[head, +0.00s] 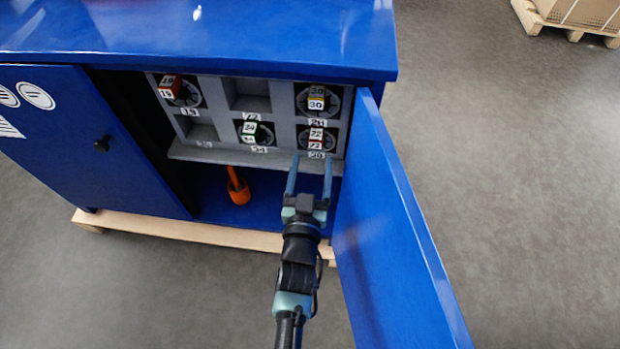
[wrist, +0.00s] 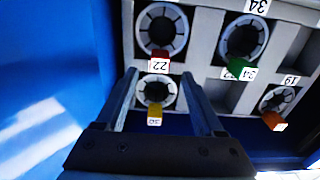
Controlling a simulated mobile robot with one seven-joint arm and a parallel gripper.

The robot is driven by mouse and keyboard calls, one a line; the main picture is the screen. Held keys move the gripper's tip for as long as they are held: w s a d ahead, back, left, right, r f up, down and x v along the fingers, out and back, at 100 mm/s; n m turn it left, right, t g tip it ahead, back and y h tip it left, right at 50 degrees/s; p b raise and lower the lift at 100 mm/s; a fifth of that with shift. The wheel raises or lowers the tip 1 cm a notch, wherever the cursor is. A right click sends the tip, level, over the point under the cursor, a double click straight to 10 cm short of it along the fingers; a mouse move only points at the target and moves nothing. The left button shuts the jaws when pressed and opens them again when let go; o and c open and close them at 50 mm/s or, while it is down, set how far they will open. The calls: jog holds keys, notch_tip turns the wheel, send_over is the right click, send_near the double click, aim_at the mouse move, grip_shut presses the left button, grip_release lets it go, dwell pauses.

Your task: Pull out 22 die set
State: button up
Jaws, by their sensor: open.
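The 22 die set (head: 316,140), dark and round with a red tag marked 22, sits in the bottom right compartment of the grey rack (head: 224,154). In the wrist view, which is upside down, the 22 die set (wrist: 162,28) is at the top left. My gripper (head: 312,160) is open and empty, just in front of and below that compartment in the head view. In the wrist view my gripper's fingers (wrist: 160,74) flank the yellow-tagged 30 die set (wrist: 156,91), with the 22 tag just beyond the tips. No contact is visible.
Die sets tagged 19 (head: 188,92), 34 (head: 262,134) and 30 (head: 318,100) fill other compartments; two are empty. The open blue door (head: 395,220) stands close right of my arm. An orange-handled tool (head: 238,188) is on the cabinet floor. The left door (head: 85,140) covers the left side.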

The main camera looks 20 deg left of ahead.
aim_at(315, 145)
jog(key=shift+b+x, duration=0.55)
jog(key=shift+x, duration=2.75)
jog(key=shift+c, duration=0.2)
grip_shut()
